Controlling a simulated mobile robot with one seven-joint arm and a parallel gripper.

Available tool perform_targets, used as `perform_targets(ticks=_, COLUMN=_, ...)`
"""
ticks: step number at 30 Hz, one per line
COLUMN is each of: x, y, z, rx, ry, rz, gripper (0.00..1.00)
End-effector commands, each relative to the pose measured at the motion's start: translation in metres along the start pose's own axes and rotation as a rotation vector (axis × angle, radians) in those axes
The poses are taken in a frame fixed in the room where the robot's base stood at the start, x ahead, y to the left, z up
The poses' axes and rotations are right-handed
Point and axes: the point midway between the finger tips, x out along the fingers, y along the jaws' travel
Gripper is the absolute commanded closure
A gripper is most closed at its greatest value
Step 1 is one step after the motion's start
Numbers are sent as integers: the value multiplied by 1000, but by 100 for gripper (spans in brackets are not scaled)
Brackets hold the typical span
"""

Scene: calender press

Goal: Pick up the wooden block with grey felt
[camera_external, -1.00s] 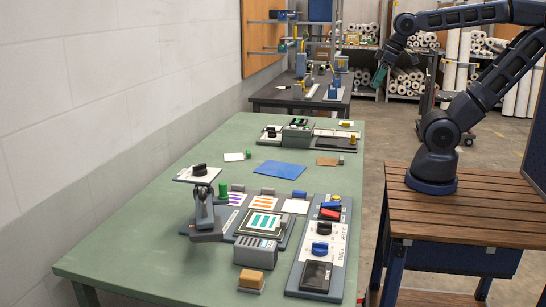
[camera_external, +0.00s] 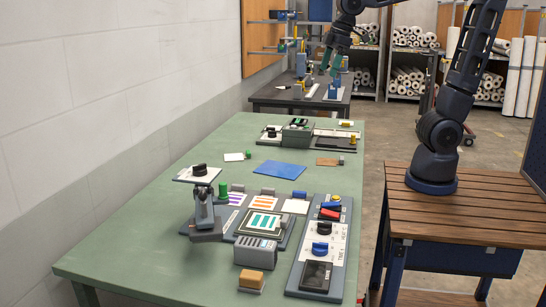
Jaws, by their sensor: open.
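The wooden block with grey felt (camera_external: 251,279) sits at the near end of the green table, in front of a grey slotted box. Its wooden top is tan, and a thin grey layer shows beneath it. My gripper (camera_external: 330,62) is high above the far end of the table, well away from the block. Its green-tipped fingers point down and are open and empty.
The green table (camera_external: 150,222) holds a grey stand with a black knob (camera_external: 199,170), a slotted box (camera_external: 257,252), a control panel (camera_external: 322,248), a printed plate (camera_external: 264,223) and a blue sheet (camera_external: 281,169). The table's near left is clear.

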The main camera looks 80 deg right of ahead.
Motion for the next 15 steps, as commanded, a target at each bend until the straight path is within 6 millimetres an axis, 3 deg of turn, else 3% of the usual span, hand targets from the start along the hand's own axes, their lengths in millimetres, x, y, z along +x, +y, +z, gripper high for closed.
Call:
perform_targets(ticks=3, x=11, y=-17, z=-39, rx=-82, ry=-19, rz=-16, gripper=25)
perform_targets(ticks=8, x=28, y=-45, z=-86, rx=-191, ry=-41, rz=-36, gripper=25)
perform_targets(ticks=15, x=61, y=-100, z=-152, rx=-353, ry=-73, rz=-68, gripper=25)
